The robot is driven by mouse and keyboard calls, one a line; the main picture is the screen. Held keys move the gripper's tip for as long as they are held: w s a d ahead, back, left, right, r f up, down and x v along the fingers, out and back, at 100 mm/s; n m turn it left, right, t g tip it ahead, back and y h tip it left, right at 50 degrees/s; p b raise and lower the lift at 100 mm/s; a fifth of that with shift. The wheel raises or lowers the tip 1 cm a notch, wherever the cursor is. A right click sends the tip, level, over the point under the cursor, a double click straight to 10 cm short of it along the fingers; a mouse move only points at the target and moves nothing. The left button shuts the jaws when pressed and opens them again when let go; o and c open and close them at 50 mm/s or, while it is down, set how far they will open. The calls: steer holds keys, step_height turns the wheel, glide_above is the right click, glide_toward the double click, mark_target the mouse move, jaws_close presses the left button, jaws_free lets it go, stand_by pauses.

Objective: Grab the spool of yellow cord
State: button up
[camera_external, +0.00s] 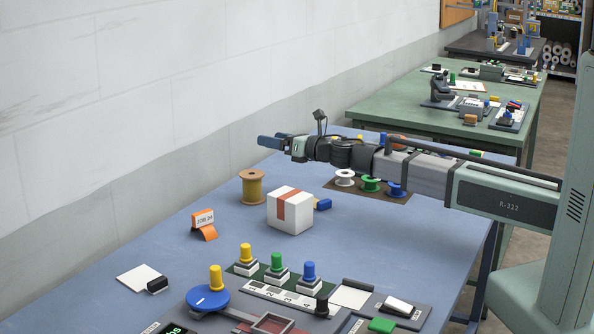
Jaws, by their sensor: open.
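The spool of yellow cord (252,188) stands upright on the blue table, left of the white box. It has tan flanges and a yellow-brown winding. My gripper (268,140) is in the air above and slightly right of the spool in the picture, its blue fingers pointing left. It is open and empty, apart from the spool.
A white box with an orange-brown stripe (290,211) stands right of the spool. A small blue object (323,204) lies beside it. An orange job sign (204,222) stands at left. White, green and blue spools (370,184) sit behind. A control panel (270,292) fills the front.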

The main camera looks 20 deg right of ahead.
mark_target(245, 173)
steer(key=s+a+n, duration=0.1)
steer(key=s+a, duration=0.1)
steer(key=s+a+n+g+y, duration=0.1)
steer(key=s, duration=0.2)
steer(key=s+a+f+n+g, duration=0.1)
steer(key=s+a+n, duration=0.1)
steer(key=shift+s+a+y, duration=0.15)
steer(key=shift+a+y, duration=0.15)
steer(key=shift+s+a+f, duration=0.1)
steer(key=shift+f, duration=3.35)
steer(key=shift+x, duration=2.55)
steer(key=c, duration=0.8)
steer(key=shift+r, duration=0.1)
